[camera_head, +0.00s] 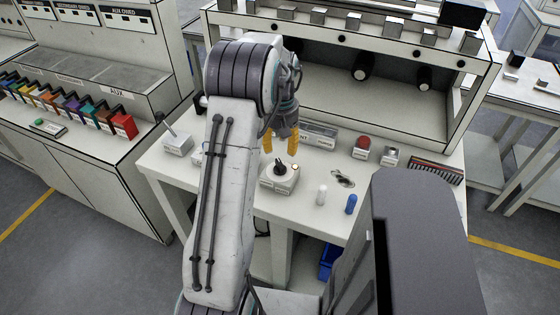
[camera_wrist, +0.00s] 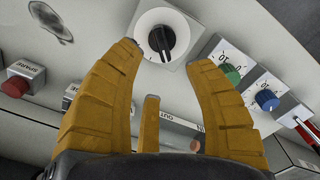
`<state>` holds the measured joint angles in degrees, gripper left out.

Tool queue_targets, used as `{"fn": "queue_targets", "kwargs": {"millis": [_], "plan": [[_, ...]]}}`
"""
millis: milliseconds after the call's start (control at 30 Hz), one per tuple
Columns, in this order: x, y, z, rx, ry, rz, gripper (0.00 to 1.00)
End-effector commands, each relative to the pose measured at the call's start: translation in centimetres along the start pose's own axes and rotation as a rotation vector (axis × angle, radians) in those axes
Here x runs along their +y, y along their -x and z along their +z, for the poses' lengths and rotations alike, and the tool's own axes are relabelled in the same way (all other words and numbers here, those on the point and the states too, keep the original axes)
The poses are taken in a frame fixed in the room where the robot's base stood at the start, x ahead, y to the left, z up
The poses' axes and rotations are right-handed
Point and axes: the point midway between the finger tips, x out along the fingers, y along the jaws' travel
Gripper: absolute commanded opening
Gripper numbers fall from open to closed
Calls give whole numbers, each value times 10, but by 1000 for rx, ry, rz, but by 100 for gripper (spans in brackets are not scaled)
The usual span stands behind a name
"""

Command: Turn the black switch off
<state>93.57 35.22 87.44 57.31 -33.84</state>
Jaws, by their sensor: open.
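The black switch (camera_head: 279,170) is a rotary knob on a small white box (camera_head: 271,184) on the table. In the wrist view the black switch (camera_wrist: 161,39) sits on a round white dial at the top middle. Its narrow end points down in that picture; no dial lettering is legible. My gripper (camera_head: 280,150) hangs just above the switch in the head view, its two yellow fingers apart. In the wrist view my gripper (camera_wrist: 165,53) is open and empty, with the knob beyond and between its fingertips. I cannot see contact with the knob.
Green (camera_wrist: 231,73) and blue (camera_wrist: 267,99) knobs and a red lever (camera_wrist: 306,131) stand to the right in the wrist view. A red button box (camera_wrist: 19,82) is on the left. White (camera_head: 322,194) and blue (camera_head: 351,204) cylinders stand near the table front.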

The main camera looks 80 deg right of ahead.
Motion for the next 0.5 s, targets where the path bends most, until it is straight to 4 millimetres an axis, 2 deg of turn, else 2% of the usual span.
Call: {"fn": "queue_targets", "kwargs": {"millis": [500], "plan": [[0, -57, 0, -2, 14, -2, 48]]}}
